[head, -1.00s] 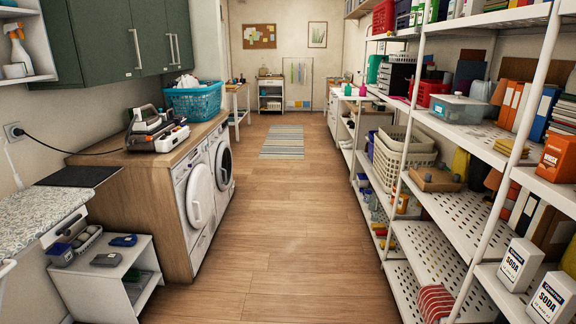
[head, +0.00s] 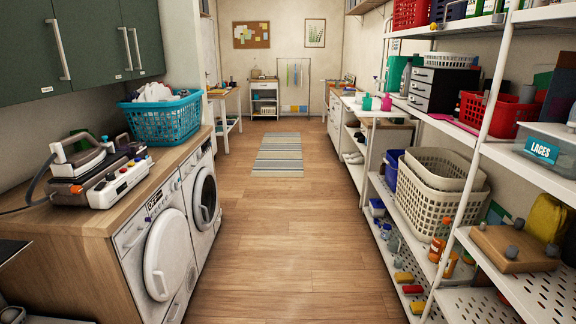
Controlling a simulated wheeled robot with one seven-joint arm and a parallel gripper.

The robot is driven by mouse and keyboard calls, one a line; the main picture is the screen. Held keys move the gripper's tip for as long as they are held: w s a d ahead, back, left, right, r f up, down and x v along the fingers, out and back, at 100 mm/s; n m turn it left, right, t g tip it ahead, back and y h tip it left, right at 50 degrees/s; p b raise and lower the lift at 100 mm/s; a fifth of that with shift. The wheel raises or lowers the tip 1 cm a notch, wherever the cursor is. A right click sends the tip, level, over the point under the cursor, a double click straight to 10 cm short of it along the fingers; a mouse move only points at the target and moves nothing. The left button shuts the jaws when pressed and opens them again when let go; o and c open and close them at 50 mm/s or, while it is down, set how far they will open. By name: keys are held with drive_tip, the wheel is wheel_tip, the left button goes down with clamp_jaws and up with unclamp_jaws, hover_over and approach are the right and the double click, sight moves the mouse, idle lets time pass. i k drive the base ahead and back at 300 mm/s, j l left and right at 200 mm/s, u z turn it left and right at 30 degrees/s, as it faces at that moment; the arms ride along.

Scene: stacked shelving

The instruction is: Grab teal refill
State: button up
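A small teal bottle (head: 367,102) stands on the white counter (head: 374,113) at the right, in the middle distance. A pink bottle (head: 386,102) stands just right of it. I cannot read a label on the teal bottle, so I cannot tell if it is the teal refill. A larger green container (head: 397,73) is behind and to the right of the pink bottle. My gripper is not in view.
The wooden aisle floor (head: 283,240) is clear, with a striped rug (head: 279,155) farther ahead. Washing machines (head: 165,255) and a blue laundry basket (head: 165,122) are at left. Shelving with a cream basket (head: 425,205) and a LACES box (head: 545,150) lines the right.

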sight(366, 102)
drive_tip(key=i+z, duration=0.1)
drive_tip(key=i, duration=0.5)
drive_tip(key=i+j+z, duration=0.1)
drive_tip(key=i, duration=0.55)
drive_tip(key=i+j+z, duration=0.1)
drive_tip(key=i, duration=0.5)
drive_tip(key=i+j+z, duration=0.2)
drive_tip(key=i, duration=0.2)
drive_tip(key=i+j+z, duration=0.2)
drive_tip(key=i, duration=0.2)
